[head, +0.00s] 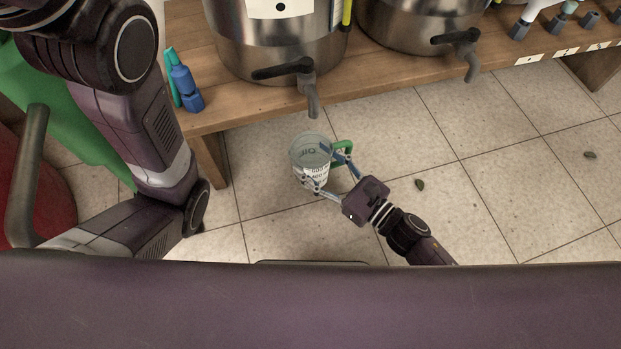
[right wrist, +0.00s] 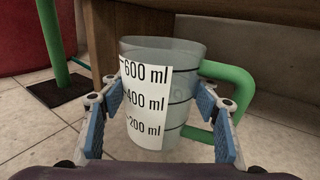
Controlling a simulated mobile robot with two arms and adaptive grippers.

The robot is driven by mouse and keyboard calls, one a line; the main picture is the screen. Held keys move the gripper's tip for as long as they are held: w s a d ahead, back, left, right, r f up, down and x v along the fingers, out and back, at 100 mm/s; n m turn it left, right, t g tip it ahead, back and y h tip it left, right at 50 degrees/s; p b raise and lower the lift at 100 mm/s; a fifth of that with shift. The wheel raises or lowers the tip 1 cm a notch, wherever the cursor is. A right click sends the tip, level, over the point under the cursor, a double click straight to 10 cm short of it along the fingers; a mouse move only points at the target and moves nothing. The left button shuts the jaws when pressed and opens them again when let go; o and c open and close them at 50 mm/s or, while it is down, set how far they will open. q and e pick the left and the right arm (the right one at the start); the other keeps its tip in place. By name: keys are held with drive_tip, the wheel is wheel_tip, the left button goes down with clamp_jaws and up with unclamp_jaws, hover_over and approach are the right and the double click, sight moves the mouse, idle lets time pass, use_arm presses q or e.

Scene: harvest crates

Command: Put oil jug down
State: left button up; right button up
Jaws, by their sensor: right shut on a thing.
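The oil jug (head: 311,152) is a clear measuring jug with a green handle and a white scale label. In the head view it shows in front of the wooden bench, below a steel tank's tap. It also shows upright in the right wrist view (right wrist: 182,98), with its handle to the right. My right gripper (head: 327,172) has its blue-padded fingers on either side of the jug and is shut on it. In the right wrist view, one finger is at the jug's left and the other is by the handle. Whether the jug's base touches the floor is unclear. My left gripper is out of view.
A wooden bench (head: 232,118) holds steel tanks (head: 275,45) with taps that stick out over its front edge. A blue bottle (head: 186,88) stands at its left end. The tiled floor (head: 480,190) to the right is mostly clear, with small leaves (head: 419,184).

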wheel_tip(320, 180, down, 8)
drive_tip(key=b, duration=0.5)
drive_tip(key=shift+r, duration=0.25)
drive_tip(key=o, duration=1.2)
drive_tip(key=shift+f, duration=0.2)
